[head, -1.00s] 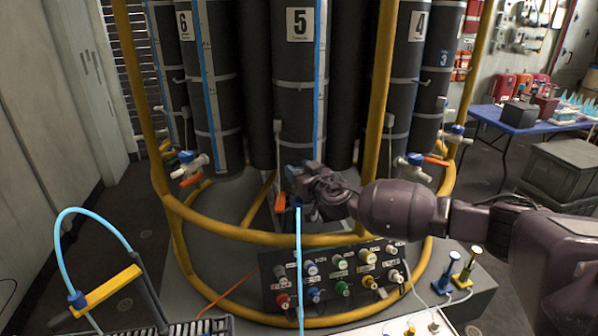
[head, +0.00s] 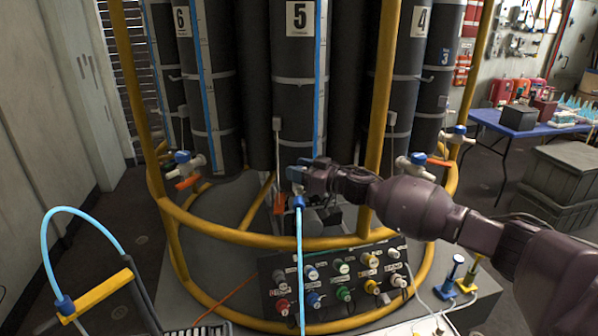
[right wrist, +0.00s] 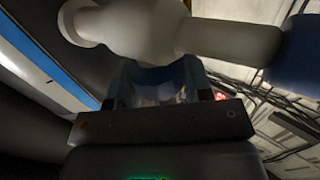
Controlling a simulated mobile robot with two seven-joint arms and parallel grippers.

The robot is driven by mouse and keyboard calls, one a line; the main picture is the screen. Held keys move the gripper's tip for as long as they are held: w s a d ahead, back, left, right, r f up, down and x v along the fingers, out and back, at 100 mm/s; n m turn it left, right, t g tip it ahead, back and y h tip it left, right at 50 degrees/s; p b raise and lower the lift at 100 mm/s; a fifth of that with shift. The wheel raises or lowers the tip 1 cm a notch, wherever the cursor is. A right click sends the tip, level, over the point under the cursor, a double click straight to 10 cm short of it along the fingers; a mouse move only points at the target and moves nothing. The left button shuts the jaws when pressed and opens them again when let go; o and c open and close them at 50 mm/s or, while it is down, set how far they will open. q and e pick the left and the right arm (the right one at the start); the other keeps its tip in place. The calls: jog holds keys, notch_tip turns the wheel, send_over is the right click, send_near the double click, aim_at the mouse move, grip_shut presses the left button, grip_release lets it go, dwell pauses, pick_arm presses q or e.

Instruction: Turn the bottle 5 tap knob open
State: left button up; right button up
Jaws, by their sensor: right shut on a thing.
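Bottle 5 (head: 297,105) is a dark upright cylinder with a white "5" label, behind the yellow frame. Its tap hangs at its foot, with an orange part (head: 280,203) and a blue fitting (head: 298,201) where a light blue hose joins. My right gripper (head: 302,174) reaches in from the right and is shut on the bottle 5 tap knob, which it mostly hides. In the right wrist view the white tap body (right wrist: 140,28) lies across the top, and the fingers (right wrist: 160,85) close just below it. My left gripper is not in view.
A valve panel (head: 335,280) with several coloured knobs sits below. Bottle 6's tap (head: 187,163) and bottle 4's tap (head: 415,165) flank it.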

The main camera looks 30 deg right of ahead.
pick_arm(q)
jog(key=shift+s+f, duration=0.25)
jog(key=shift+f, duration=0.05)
pick_arm(e)
jog(key=shift+n+g+y, duration=0.7)
jog(key=shift+n+y, duration=0.1)
jog(key=shift+y, duration=0.3)
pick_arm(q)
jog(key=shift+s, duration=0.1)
pick_arm(e)
jog(key=o, duration=0.9)
